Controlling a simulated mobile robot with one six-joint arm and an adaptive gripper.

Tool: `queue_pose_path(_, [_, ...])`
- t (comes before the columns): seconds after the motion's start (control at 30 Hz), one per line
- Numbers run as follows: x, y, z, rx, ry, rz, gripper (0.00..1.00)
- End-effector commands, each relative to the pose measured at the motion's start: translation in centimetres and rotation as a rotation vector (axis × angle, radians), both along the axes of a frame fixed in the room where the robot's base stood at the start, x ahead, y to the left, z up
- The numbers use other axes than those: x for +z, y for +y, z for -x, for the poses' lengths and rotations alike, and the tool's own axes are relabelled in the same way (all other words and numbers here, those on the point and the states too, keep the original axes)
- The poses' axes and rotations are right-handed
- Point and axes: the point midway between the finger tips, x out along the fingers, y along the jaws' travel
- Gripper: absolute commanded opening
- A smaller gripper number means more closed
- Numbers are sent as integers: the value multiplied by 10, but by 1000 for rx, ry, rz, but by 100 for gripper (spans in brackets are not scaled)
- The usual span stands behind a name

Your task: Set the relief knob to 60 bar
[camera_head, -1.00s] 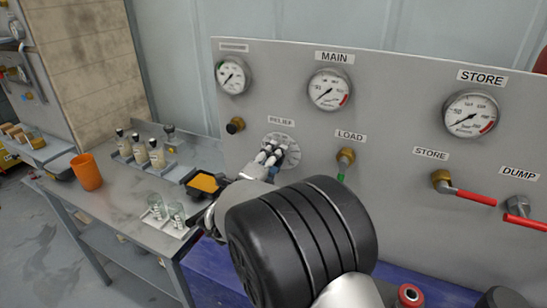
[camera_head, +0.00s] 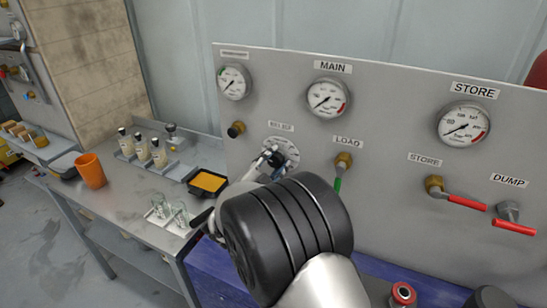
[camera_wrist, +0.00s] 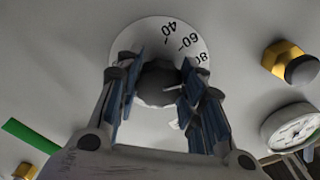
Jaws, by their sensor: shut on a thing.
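The relief knob is a dark round knob (camera_wrist: 160,84) on a white dial plate (camera_wrist: 150,32) marked 40, 60 and 80, seen in the wrist view. A thin light line on the knob's face points towards the right finger; the setting it marks is unclear. My gripper (camera_wrist: 158,90) is shut on the knob, one blue-padded finger on each side. In the head view my gripper (camera_head: 268,160) covers the knob, and part of the dial plate (camera_head: 284,147) shows under the RELIEF label (camera_head: 281,126). The MAIN gauge (camera_head: 327,98) is above it to the right.
The LOAD valve (camera_head: 342,163) with a green handle is right of the dial. A brass-and-black knob (camera_head: 236,129) is left of it. The STORE valve (camera_head: 435,186) and DUMP valve (camera_head: 508,210) have red handles. A bench (camera_head: 128,205) with bottles stands at left.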

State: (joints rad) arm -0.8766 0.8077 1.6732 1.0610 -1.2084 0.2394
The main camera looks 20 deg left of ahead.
Motion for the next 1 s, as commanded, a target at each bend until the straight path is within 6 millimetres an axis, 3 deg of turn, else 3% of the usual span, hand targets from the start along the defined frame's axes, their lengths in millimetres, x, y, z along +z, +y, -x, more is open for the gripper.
queue_pose_path(0.5, [1, -1, 0, 0, 34, 431, 12])
queue_pose_path(1.0, [-1, -2, 0, 0, 46, 590, 12])
